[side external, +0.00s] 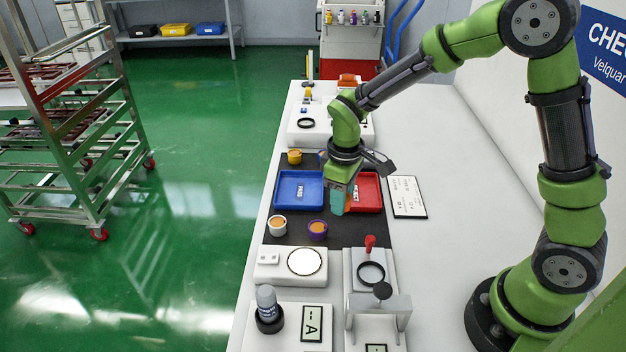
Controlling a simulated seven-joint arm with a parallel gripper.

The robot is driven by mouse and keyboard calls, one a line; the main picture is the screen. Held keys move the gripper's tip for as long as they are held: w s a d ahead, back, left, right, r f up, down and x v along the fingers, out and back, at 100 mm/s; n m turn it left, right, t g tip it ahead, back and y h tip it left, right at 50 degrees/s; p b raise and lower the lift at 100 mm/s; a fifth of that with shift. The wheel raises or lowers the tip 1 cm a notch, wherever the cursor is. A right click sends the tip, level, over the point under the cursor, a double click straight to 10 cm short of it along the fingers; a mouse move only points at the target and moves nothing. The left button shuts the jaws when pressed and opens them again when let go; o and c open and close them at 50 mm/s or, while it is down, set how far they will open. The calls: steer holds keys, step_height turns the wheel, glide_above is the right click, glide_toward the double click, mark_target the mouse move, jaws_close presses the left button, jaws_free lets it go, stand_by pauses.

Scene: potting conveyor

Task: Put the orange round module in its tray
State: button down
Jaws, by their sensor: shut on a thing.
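My gripper (343,197) is over the gap between the blue tray (283,207) and the red tray (371,208). It is shut on a small teal block (338,204), with a sliver of orange beside it; the jaws partly hide its shape. A round orange module (294,157) stands on the dark mat behind the blue tray, apart from my gripper. Each tray has a white label inside. I cannot tell from this view how high the held block is above the trays.
A white round module (277,225) and a purple one (318,230), both with orange tops, stand in front of the blue tray. A framed sheet (407,197) lies right of the red tray. A red-knobbed fixture (370,268) stands nearer. The right bench is clear.

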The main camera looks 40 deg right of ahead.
glide_above(290, 190)
steer(key=shift+s+f, duration=0.15)
steer(key=shift+f, duration=2.55)
steer(key=c, duration=0.7)
jaws_free()
steer(key=shift+f, duration=0.15)
steer(key=shift+o, duration=0.2)
